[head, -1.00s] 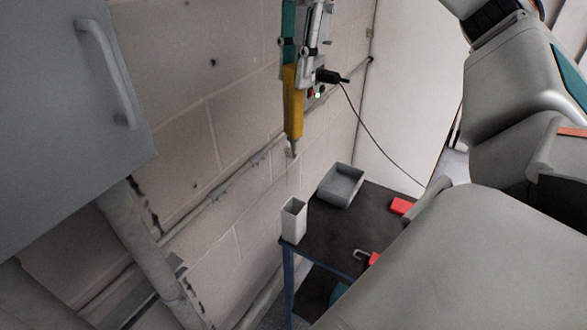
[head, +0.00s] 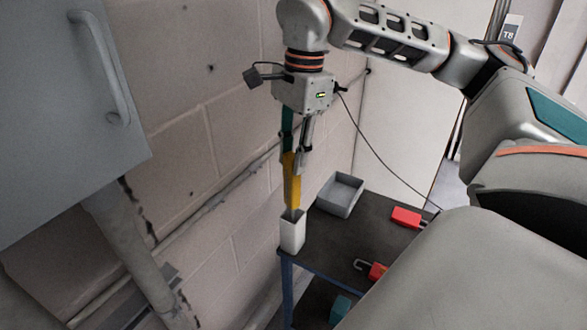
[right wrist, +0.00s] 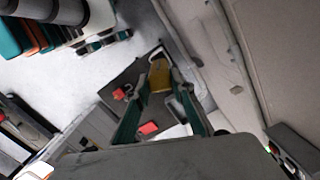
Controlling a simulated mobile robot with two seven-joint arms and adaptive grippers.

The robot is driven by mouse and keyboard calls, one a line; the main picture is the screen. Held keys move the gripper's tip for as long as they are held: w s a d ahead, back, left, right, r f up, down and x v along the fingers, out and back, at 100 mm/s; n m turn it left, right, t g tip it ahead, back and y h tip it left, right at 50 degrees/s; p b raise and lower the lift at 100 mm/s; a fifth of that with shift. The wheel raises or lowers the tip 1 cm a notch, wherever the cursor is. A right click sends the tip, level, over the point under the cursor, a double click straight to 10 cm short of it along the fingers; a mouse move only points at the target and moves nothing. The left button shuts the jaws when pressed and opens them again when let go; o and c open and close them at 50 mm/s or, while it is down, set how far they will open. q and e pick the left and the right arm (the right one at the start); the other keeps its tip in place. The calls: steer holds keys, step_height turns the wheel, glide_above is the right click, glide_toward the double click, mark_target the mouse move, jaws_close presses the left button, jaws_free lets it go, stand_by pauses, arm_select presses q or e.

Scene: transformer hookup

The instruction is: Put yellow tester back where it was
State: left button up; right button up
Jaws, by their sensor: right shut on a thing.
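The yellow tester (head: 292,188) is held upright, tip down, in my right gripper (head: 292,158). Its lower end is at the mouth of the pale square holder (head: 292,236) on the dark table's near left corner. The tip is hidden by the holder's rim, so how deep it sits I cannot tell. In the right wrist view, the tester (right wrist: 159,76) shows between the two green-sided fingers of my right gripper (right wrist: 160,70). My left gripper is in neither view.
On the dark table (head: 335,235) are a grey tray (head: 340,194) behind the holder, a red block (head: 406,217) and a red padlock (head: 376,271). A teal thing (head: 340,308) sits lower down. The brick wall (head: 235,180) and grey cabinet (head: 65,90) are to the left.

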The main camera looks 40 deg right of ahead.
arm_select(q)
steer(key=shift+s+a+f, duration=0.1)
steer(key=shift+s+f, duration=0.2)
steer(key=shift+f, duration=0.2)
arm_select(e)
step_height(320, 180, down, 3)
steer(key=shift+f, duration=0.1)
steer(key=o, duration=1.1)
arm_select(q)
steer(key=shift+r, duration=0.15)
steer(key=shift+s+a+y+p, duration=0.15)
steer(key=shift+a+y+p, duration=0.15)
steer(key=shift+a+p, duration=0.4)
arm_select(e)
step_height(320, 180, up, 12)
steer(key=d, duration=0.1)
steer(key=shift+s+d, duration=0.15)
